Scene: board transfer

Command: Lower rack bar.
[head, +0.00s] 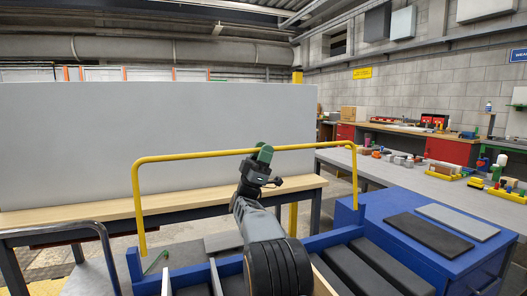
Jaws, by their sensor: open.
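The rack bar (210,154) is a yellow tube frame standing upright on the blue rack (343,238). Its top bar runs across the middle of the head view, with a post at each end. My gripper (264,153) has green fingertips and is at the top bar, right of its middle. The jaws are open. The fingertips overlap the bar in the picture; I cannot tell whether they touch it. My arm hides part of the rack below.
A large grey board (80,140) stands on a wooden-topped table (105,213) behind the bar. A grey bench (400,178) with small parts stands beyond. A cart handle (60,229) is at left.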

